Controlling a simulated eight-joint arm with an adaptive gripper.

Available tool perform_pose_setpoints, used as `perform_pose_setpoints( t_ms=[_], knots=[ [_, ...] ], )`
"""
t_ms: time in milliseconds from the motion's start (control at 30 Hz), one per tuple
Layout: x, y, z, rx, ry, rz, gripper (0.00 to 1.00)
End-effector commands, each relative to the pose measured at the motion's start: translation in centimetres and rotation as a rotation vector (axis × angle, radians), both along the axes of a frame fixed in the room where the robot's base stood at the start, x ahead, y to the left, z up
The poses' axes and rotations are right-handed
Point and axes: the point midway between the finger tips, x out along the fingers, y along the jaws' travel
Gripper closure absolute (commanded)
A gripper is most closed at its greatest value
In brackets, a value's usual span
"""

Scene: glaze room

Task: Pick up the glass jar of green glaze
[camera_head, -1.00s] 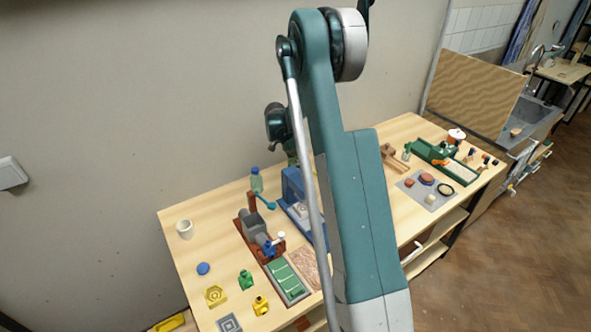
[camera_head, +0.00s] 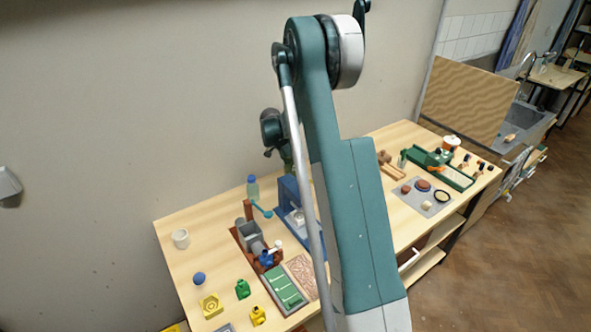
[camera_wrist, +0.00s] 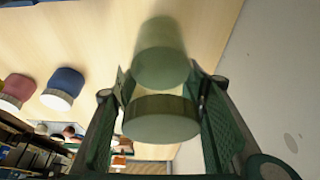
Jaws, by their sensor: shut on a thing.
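In the wrist view, the green glaze jar (camera_wrist: 160,66) has a see-through greenish body with a broad olive lid (camera_wrist: 160,118) towards the camera. My gripper (camera_wrist: 160,92) is shut on the jar, with one dark green finger at each side of it. The jar's far end fades into the pale wooden table, so I cannot tell whether it is touching the surface or raised.
A blue jar (camera_wrist: 64,84) and a red jar (camera_wrist: 17,90) stand to the left in the wrist view, apart from my fingers. The bench (camera_head: 185,255) holds a bottle (camera_head: 253,188), a white cup (camera_head: 180,239) and a blue press (camera_head: 290,205). A wall (camera_head: 130,110) rises behind it.

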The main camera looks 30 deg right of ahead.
Motion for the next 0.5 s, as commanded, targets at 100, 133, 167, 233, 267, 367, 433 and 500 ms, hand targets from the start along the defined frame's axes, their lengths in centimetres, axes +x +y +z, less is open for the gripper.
perform_pose_setpoints(
  t_ms=[100,133,167,233,267,367,433,500],
  knots=[
    [0.0,0.0,1.2,0.000,0.000,0.000,0.85],
    [0.0,0.0,1.6,0.000,0.000,0.000,0.85],
    [0.0,0.0,1.9,0.000,0.000,0.000,0.85],
    [0.0,0.0,2.9,0.000,0.000,0.000,0.85],
    [0.0,0.0,3.3,0.000,0.000,0.000,0.85],
    [0.0,0.0,4.8,0.000,0.000,0.000,0.85],
    [0.0,0.0,5.7,0.000,0.000,0.000,0.85],
    [0.0,0.0,6.6,0.000,0.000,0.000,0.85]
  ],
)
